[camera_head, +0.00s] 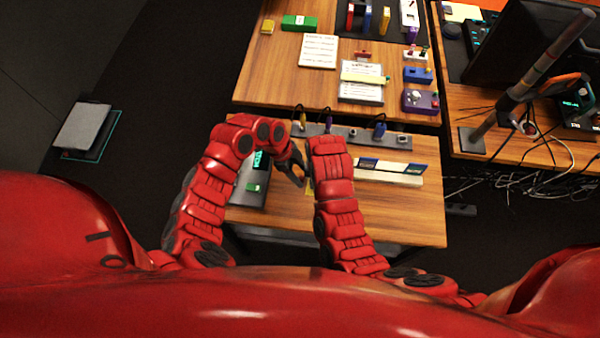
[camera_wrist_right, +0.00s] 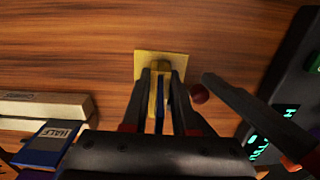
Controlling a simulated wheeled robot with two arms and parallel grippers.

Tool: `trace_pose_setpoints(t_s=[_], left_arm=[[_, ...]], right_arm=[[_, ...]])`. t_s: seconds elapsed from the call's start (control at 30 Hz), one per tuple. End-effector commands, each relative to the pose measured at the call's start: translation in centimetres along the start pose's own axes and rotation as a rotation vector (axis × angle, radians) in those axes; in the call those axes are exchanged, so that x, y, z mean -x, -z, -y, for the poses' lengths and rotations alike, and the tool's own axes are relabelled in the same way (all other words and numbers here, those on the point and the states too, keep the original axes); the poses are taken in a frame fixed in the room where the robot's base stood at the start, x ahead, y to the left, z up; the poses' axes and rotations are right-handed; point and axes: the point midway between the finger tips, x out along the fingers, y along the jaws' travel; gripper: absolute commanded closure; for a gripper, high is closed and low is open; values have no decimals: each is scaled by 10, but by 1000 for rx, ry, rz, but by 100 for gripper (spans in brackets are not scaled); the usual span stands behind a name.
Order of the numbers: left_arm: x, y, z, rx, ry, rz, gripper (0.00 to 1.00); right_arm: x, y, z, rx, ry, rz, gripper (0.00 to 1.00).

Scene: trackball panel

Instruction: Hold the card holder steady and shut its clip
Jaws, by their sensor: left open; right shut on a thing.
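The card holder (camera_wrist_right: 176,58) has a yellow square base on the wooden desk and a narrow upright part with a blue strip. In the right wrist view, my right gripper (camera_wrist_right: 160,85) is shut on this upright part from both sides. The fingers hide much of it, and I cannot make out the clip's state. A sliver of yellow base shows in the head view, beside my right arm, which hides the right gripper there. My left gripper (camera_head: 293,172) is open, just left of the holder. One dark finger of it shows to the right in the wrist view.
A dark device with a lit teal display (camera_wrist_right: 262,142) lies left of the holder in the head view. A white rack with blue cards (camera_head: 388,171) stands to the right. A strip with plugs (camera_head: 350,134) runs along the back. The desk's front right is clear.

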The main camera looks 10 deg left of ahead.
Motion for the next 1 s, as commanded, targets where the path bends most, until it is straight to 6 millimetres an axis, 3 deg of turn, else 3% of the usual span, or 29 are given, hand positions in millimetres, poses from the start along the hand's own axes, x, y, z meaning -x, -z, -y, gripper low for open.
trace_pose_setpoints(t_s=[0.33,0.67,1.0], left_arm=[[-6,-1,-1,0,-1,1,43],[-6,-1,-1,0,-1,1,100],[-8,0,-3,43,14,3,100]], right_arm=[[0,0,0,0,0,0,100],[0,0,0,0,0,0,100],[0,0,0,0,0,0,100]])
